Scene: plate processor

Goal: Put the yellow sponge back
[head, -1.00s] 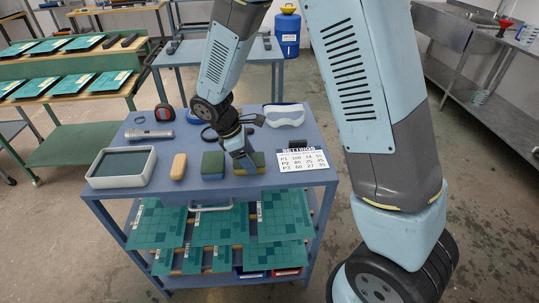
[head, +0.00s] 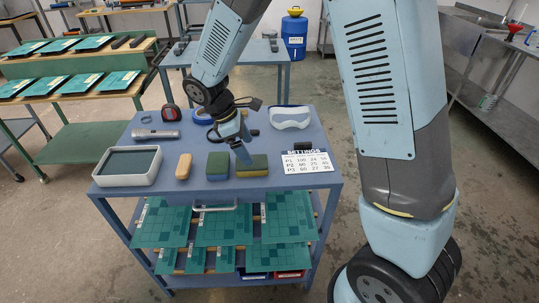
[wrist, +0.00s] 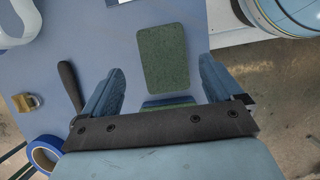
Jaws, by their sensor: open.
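The yellow sponge (head: 258,170), with a green top face, lies flat on the blue cart top near its front edge. A similar blue sponge with a green top (head: 217,166) lies just left of it. My gripper (head: 243,160) is open and empty, a little above the yellow sponge's left part. In the wrist view, the yellow sponge's green top (wrist: 162,58) shows between the two fingers of my gripper (wrist: 160,68), with gaps on both sides. Part of the blue sponge (wrist: 167,101) shows there too, cut off by the gripper's bracket.
On the cart top (head: 130,194) are a white-rimmed tray (head: 100,173), a tan block (head: 184,166), a flashlight (head: 155,134), white goggles (head: 290,117), a settings card (head: 312,166) and blue tape (wrist: 45,155). Teal plates (head: 160,222) fill the shelf below.

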